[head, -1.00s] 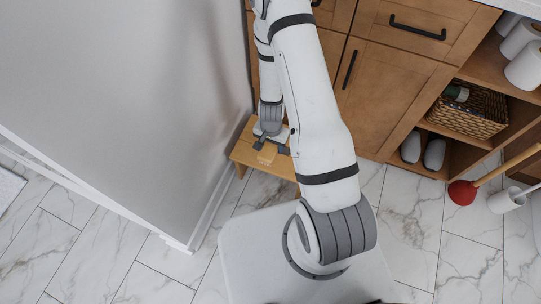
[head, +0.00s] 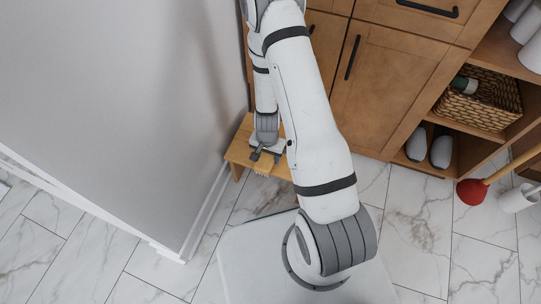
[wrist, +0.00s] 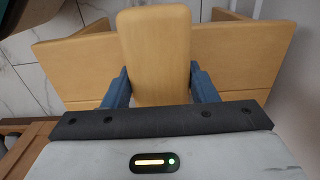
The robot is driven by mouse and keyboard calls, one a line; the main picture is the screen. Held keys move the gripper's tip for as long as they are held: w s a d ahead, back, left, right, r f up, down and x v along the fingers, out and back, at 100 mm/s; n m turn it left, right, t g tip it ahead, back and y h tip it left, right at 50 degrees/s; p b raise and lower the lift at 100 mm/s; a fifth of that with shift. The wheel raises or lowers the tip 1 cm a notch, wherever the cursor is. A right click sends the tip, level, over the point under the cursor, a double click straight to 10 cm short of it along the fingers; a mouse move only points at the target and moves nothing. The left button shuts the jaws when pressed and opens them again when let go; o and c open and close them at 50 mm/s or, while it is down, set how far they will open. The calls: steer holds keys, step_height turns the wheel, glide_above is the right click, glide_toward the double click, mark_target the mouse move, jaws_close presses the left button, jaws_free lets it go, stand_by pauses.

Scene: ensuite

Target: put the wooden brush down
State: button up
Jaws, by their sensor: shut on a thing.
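The wooden brush is a pale, rounded wooden block (wrist: 155,45) in the middle of the wrist view. My gripper (wrist: 161,88) is shut on it, with one blue finger on each side. In the head view my gripper (head: 266,155) is low beside the wall, over a small wooden stool (head: 238,153). Only a small part of the brush (head: 262,173) shows there, below the fingers. The stool's top also shows on both sides of the brush in the wrist view (wrist: 240,52). I cannot tell whether the brush touches the stool.
A grey wall (head: 120,90) stands close on the left. A wooden cabinet (head: 385,90) is behind and to the right. Its shelves hold a wicker basket (head: 480,105) and slippers (head: 441,148). A red plunger (head: 472,191) stands at the right. The marble floor is clear in front.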

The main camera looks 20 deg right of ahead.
steer(key=shift+f, duration=0.2)
steer(key=o, duration=0.9)
steer(key=shift+o, duration=0.2)
steer(key=shift+r, duration=0.15)
